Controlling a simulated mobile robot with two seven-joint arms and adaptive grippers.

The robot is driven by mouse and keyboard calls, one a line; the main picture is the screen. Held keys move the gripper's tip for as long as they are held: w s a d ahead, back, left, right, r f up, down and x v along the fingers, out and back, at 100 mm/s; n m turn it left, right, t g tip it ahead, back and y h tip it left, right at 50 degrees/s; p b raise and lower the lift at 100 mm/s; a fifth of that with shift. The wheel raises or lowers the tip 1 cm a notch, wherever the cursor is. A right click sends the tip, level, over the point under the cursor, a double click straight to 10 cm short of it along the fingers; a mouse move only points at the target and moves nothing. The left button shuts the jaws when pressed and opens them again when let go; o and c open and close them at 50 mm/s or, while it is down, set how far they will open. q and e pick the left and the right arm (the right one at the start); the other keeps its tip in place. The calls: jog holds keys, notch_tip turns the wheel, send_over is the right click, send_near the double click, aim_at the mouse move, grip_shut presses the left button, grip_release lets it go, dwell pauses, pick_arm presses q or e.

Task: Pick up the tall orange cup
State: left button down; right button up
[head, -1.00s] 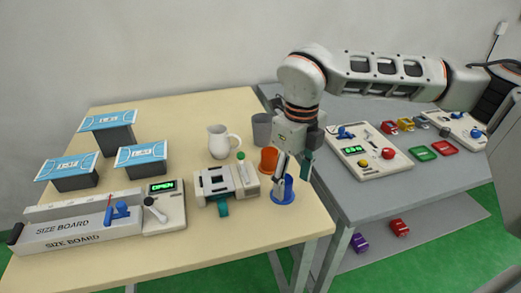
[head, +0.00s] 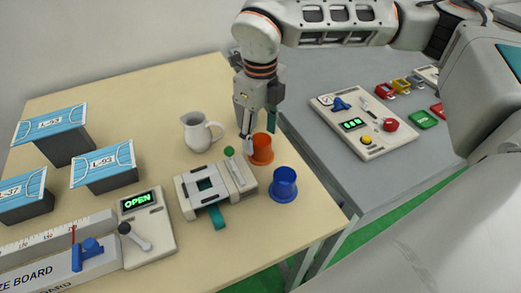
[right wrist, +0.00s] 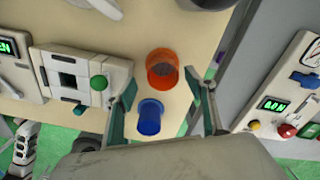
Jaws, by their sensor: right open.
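The orange cup (head: 262,154) stands upright on the wooden table, behind the blue cup (head: 284,187). My right gripper (head: 260,139) is open and points down at the orange cup. One finger is in front of the cup's left side and the other is near its right rim. In the right wrist view the orange cup (right wrist: 162,70) lies ahead, between the lines of the open fingertips (right wrist: 160,86), with the blue cup (right wrist: 150,118) nearer the palm. I cannot tell whether a finger touches the orange cup. My left gripper is out of view.
A white device with a green knob (head: 212,189) stands close to the left of the cups. A white pitcher (head: 199,132) stands behind it. A grey table with a control panel (head: 363,127) lies to the right, across a gap.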

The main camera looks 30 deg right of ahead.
aim_at(261, 144)
jog(key=f, duration=0.4)
jog(key=shift+w+d+f, duration=0.2)
jog(key=shift+f, duration=0.05)
jog(key=c, duration=1.2)
jog(key=shift+r, duration=0.1)
